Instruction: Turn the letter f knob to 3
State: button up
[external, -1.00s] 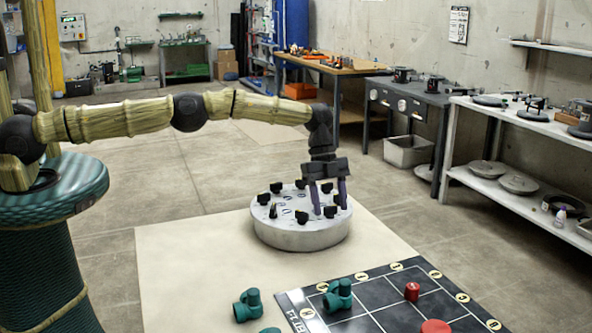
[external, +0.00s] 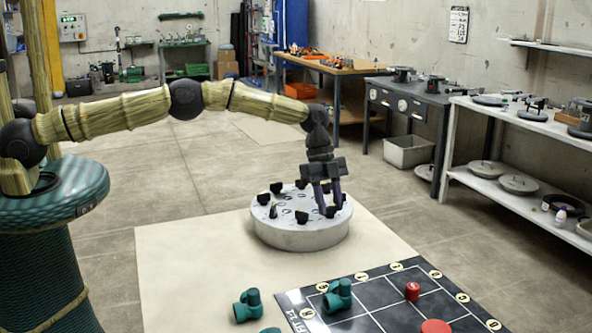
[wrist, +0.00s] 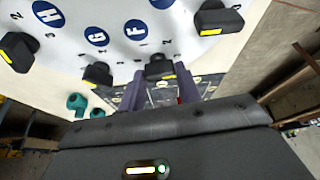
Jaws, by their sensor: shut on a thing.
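A round pale grey drum (external: 300,238) stands on the beige mat, with several black knobs around its top edge. In the wrist view, blue discs lettered H (wrist: 48,13), G (wrist: 96,36) and F (wrist: 136,30) mark the knobs. The letter f knob (wrist: 160,67) is black with a yellow pointer mark. My gripper (wrist: 161,88) has its two purple fingers on either side of this knob, shut on it. In the external view, my gripper (external: 329,210) points down at the drum's right side. The small numbers by the F knob are hard to read.
The G knob (wrist: 97,74) is close on the left, and another knob (wrist: 217,19) is at upper right. A dark grid board (external: 375,305) with green pipe fittings (external: 338,296) and red parts (external: 412,291) lies in front of the drum.

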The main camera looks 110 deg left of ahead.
jog(key=o, duration=1)
jog(key=shift+c, duration=0.2)
jog(key=shift+r, duration=0.1)
jog(key=v, duration=1.7)
jog(key=shift+r+b, duration=0.15)
jog(key=shift+b, duration=0.25)
jog(key=shift+a, duration=0.1)
